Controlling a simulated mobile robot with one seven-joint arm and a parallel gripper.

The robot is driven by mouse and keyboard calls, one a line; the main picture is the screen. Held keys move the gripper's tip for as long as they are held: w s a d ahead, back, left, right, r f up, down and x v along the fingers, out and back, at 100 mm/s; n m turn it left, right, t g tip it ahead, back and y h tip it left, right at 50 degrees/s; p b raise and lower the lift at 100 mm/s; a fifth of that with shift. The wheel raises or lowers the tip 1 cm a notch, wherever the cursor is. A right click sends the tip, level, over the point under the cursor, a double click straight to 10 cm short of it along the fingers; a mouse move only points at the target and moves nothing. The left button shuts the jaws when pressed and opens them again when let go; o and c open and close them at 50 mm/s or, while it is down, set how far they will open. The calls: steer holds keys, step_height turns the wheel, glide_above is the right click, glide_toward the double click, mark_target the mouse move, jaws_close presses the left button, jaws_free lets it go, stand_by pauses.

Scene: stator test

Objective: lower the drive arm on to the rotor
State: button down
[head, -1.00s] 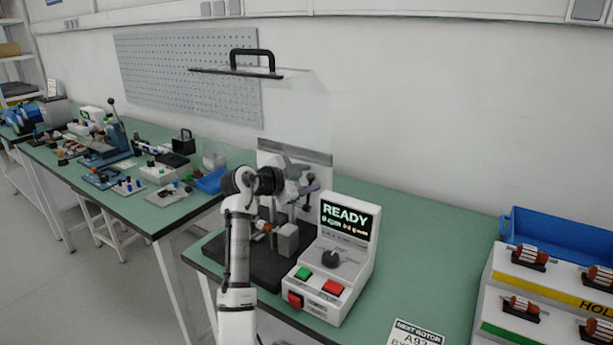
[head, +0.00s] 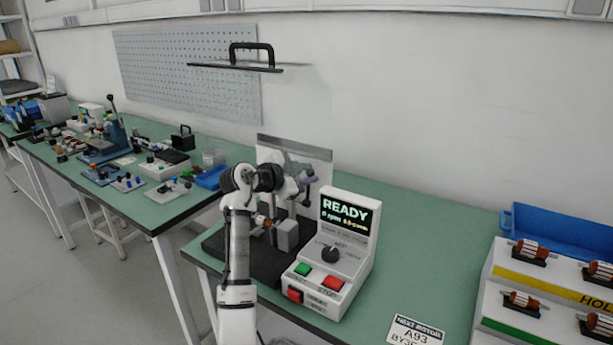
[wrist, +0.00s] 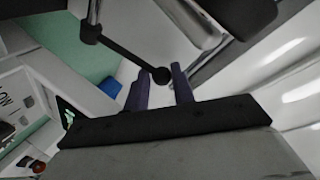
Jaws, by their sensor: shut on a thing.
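My gripper (wrist: 160,82) has two purple fingers. They are shut on a black ball knob (wrist: 163,74) at the end of a thin dark rod, which looks like the drive arm's handle. In the head view my gripper (head: 308,184) is small, above the back of the test stand's black base (head: 238,256). The rotor (head: 262,221), with an orange-brown part showing, sits low on the stand beside a grey block (head: 287,235). My arm hides much of the drive arm, so I cannot tell whether it touches the rotor.
A control console (head: 335,255) with a READY screen and green and red buttons stands right of the stand. A clear guard with a black handle (head: 251,54) is raised above. A rotor rack (head: 545,285) and blue bin (head: 560,232) are far right.

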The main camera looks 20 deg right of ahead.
steer(key=s+a+f+m+t+h+b, duration=0.1)
steer(key=h+b, duration=0.5)
steer(key=b, duration=1.4)
steer(key=s+a+f+t, duration=0.1)
steer(key=s+a+t, duration=0.1)
steer(key=a, duration=0.1)
steer(key=shift+s+a+f+m+b, duration=0.15)
steer(key=shift+s+a+m+b, duration=0.15)
steer(key=shift+a+b, duration=0.1)
steer(key=shift+a+f+b, duration=0.1)
steer(key=shift+f+b, duration=0.05)
steer(key=shift+b, duration=0.2)
steer(key=c, duration=1.3)
jaws_free()
steer(key=shift+f, duration=0.1)
steer(key=shift+o, duration=0.6)
steer(key=b+v, duration=0.1)
steer(key=v, duration=1.2)
steer(key=shift+a, duration=0.3)
steer(key=shift+s+f, duration=0.1)
steer(key=shift+s, duration=0.05)
